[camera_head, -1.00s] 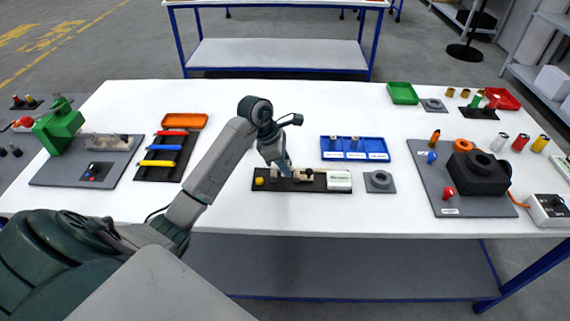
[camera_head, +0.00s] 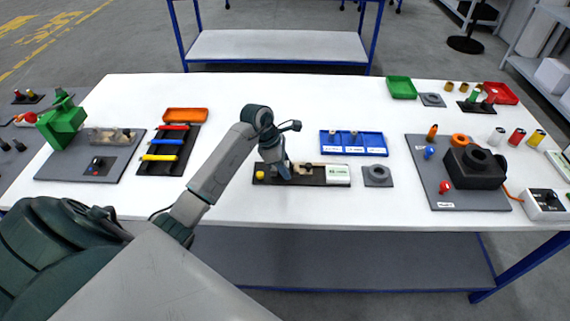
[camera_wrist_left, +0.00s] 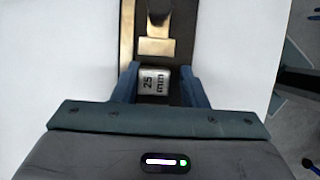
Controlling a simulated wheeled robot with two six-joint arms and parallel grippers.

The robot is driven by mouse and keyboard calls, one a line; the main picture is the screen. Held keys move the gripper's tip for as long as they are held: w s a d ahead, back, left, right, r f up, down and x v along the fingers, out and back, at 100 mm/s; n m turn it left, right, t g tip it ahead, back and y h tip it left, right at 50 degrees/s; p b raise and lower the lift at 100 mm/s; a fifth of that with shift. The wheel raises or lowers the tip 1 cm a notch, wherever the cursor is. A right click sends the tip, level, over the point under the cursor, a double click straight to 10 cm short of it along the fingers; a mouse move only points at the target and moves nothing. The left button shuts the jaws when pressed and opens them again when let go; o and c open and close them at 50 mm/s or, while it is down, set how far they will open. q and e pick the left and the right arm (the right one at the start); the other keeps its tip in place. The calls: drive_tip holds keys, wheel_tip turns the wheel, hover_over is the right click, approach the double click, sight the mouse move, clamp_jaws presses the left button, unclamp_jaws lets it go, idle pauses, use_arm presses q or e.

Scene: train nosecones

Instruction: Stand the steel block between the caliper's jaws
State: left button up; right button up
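The steel block (camera_wrist_left: 154,82), marked "25 mm", shows in the left wrist view between the two blue fingers of my left gripper (camera_wrist_left: 159,80). A narrow dark gap shows at the block's right side, so the gripper looks open around it. The caliper's brass-coloured jaw part (camera_wrist_left: 157,47) is just beyond the block; whether they touch is unclear. In the head view my left gripper (camera_head: 285,172) is down at the black board (camera_head: 318,183) beside the pale caliper parts (camera_head: 304,170). The block and the near side of the caliper are hidden there. My right gripper is out of view.
A grey plate with a ring (camera_head: 377,175) lies right of the board, and a blue tray (camera_head: 354,143) lies behind it. A yellow knob (camera_head: 260,174) is on the board's left end. A black tool rack (camera_head: 167,150) stands farther left. White table shows in front.

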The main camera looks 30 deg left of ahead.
use_arm(q)
drive_tip(key=shift+w+a+r, duration=0.2)
drive_tip(key=shift+w+r, duration=0.05)
drive_tip(key=shift+w, duration=0.05)
drive_tip(key=shift+r, duration=0.15)
drive_tip(key=shift+a+r, duration=0.1)
drive_tip(key=shift+r, duration=0.05)
drive_tip(key=b+v, duration=0.4)
drive_tip(key=v, duration=0.7)
drive_tip(key=shift+s, duration=0.2)
idle(0.8)
